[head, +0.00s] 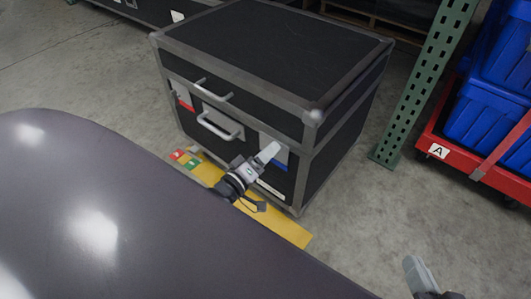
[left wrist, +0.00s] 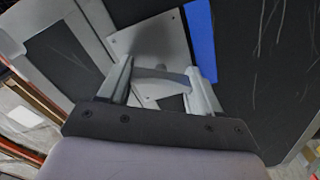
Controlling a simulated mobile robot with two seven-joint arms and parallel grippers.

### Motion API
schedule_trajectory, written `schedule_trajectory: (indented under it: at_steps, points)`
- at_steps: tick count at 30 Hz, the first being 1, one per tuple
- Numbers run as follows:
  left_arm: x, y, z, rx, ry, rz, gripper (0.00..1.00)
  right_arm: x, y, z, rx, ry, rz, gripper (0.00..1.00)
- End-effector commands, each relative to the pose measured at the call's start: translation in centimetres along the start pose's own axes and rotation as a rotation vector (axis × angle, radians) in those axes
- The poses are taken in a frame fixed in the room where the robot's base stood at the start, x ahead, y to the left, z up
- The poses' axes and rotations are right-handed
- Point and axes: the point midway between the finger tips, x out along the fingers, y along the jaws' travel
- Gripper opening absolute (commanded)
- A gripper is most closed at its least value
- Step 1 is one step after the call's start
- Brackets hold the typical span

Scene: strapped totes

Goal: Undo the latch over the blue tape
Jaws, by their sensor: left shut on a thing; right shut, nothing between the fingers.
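A black case (head: 270,40) with grey metal edges stands on the floor in the head view. The blue tape (head: 280,166) is on its front near the right corner; it also shows in the left wrist view (left wrist: 201,42). Next to the tape is a grey latch plate (left wrist: 150,38) with a curved latch lever (left wrist: 165,76). My left gripper (head: 268,153) is at this latch; in the left wrist view its fingers (left wrist: 160,82) are shut on the lever from both sides. My right gripper (head: 419,275) is shut and empty, at the lower right, away from the case.
Red tape (head: 184,101) marks the front's left side, with a grey handle (head: 220,127) in the middle. A yellow floor strip (head: 288,231) runs before the case. A green rack post (head: 420,85) and a red cart (head: 460,150) with blue totes (head: 485,115) stand right.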

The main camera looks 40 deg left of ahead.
Motion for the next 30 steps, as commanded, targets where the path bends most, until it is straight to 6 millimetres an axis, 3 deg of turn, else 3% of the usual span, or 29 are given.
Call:
schedule_trajectory:
  at_steps: [15, 30]
  points:
    - [-0.05, -0.26, 0.12, -0.415, -0.001, 0.0, 0.33, -0.02, 0.27, -0.33, -0.023, 0.028, 0.011, 0.0]
    - [-0.05, -0.24, 0.13, -0.55, -0.001, -0.001, 0.33, -0.26, 0.48, -0.05, -0.038, 0.027, 0.019, 0.0]
